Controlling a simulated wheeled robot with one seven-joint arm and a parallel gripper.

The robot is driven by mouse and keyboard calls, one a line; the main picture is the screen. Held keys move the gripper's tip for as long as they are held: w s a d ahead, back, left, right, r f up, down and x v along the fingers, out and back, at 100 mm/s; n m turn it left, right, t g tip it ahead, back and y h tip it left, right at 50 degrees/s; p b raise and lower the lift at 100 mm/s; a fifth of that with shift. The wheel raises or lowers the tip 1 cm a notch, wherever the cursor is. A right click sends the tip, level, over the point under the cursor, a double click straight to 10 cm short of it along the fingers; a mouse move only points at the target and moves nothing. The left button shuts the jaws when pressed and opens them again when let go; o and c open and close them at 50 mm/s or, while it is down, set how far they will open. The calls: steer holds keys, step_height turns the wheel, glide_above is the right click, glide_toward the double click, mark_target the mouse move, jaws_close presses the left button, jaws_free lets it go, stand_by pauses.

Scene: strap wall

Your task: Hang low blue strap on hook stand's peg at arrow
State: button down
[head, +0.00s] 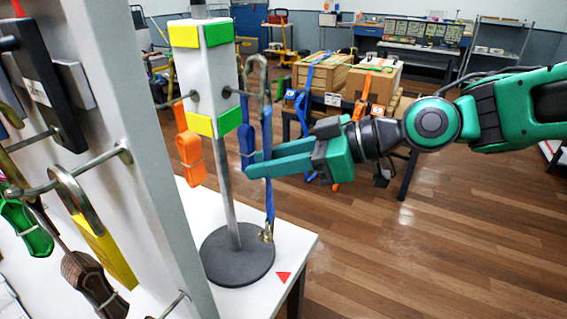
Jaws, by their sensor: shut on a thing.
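The hook stand (238,257) has a round dark base, a grey pole and a white block with yellow and green patches. Its right peg (236,92) points right, toward the red arrow's side of the table. The red arrow (284,277) lies on the white table, right of the base. My gripper (262,164) is shut on a blue strap (268,198), whose metal hook (258,72) rises above the fingers near the peg's tip. Its lower end hangs close to the base. I cannot tell whether hook and peg touch. A darker blue bundle (246,137) shows just left of the fingers.
An orange strap (189,155) hangs on the stand's left side. A panel (150,150) with hooks, a green strap (27,228) and a yellow one (103,248) fills the left foreground. Floor at right is clear.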

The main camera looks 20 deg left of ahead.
steer(key=shift+w+a+f, duration=0.1)
steer(key=shift+a+f, duration=0.25)
steer(key=shift+a, duration=0.3)
steer(key=shift+w+a+f, duration=0.1)
steer(key=shift+a+f, duration=0.2)
steer(key=shift+a, duration=0.35)
steer(key=shift+s, duration=0.1)
steer(key=c, duration=1.3)
jaws_free()
steer(key=shift+f, duration=0.1)
steer(key=shift+d, duration=0.1)
